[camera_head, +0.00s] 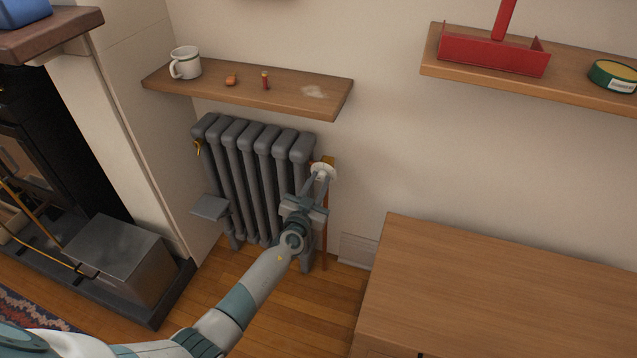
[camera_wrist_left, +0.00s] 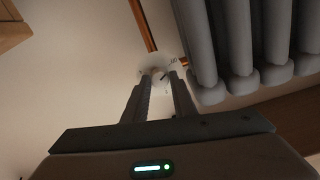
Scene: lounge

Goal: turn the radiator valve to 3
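The radiator valve is a round white knob (camera_head: 323,169) at the upper right end of the grey radiator (camera_head: 258,160). In the left wrist view the knob (camera_wrist_left: 160,62) is straight ahead, with small dark marks that I cannot read. My left gripper (camera_head: 319,178) is at the knob. Its two fingers (camera_wrist_left: 161,80) are apart, with their tips in front of or against the knob's face, partly covering it. I cannot tell whether they press on it. The knob's setting is not readable. My right gripper is not in view.
A wooden shelf (camera_head: 225,90) above the radiator holds a white mug (camera_head: 187,63) and small items. A wooden cabinet (camera_head: 500,285) stands at the lower right. A copper-coloured pipe (camera_head: 325,235) runs down below the valve. A fireplace with a metal box (camera_head: 115,258) is at left.

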